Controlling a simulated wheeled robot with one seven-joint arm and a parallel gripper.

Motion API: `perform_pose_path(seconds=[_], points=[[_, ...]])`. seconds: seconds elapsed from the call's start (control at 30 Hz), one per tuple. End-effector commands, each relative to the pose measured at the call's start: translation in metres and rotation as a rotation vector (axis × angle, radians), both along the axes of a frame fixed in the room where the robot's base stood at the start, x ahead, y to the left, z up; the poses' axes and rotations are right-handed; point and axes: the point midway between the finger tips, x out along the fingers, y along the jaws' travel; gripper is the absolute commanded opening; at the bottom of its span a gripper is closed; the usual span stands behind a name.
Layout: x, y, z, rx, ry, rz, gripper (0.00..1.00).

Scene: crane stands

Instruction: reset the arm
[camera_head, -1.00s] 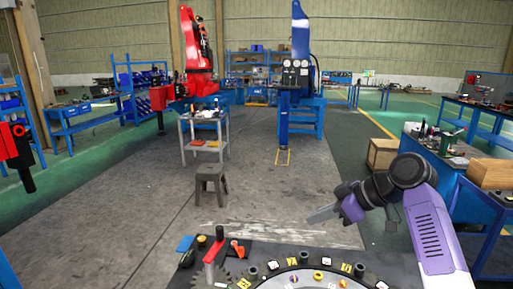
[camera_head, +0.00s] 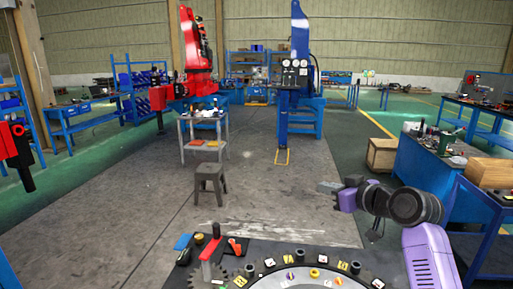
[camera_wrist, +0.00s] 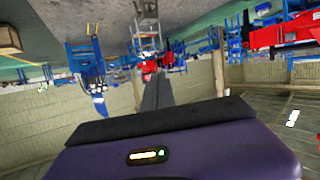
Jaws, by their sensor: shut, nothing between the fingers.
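My purple and dark grey arm is at the right of the head view. My gripper (camera_head: 328,187) points left, level, above the floor beyond the round table. It is shut and empty, apart from everything around it. In the wrist view my gripper (camera_wrist: 158,85) shows as a dark narrow shape beyond the purple wrist housing. That view is upside down, with the floor at the top and the hall wall below.
The round work table (camera_head: 262,250) with small parts lies in front. A grey stool (camera_head: 209,184), a small cart (camera_head: 186,145) and a wooden crate (camera_head: 382,155) stand beyond. A blue workbench (camera_head: 425,165) is close to my arm on the right.

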Motion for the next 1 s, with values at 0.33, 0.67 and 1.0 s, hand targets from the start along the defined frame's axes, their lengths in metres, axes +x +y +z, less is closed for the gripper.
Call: perform_pose_path(seconds=[0.33,0.67,1.0], points=[[-0.065,-0.017,-0.087,0.177,-0.163,-0.266,0.0],[-0.175,-0.028,-0.157,0.262,-0.275,-0.435,0.0],[-0.308,-0.029,-0.2,0.271,-0.343,-0.526,0.0]])
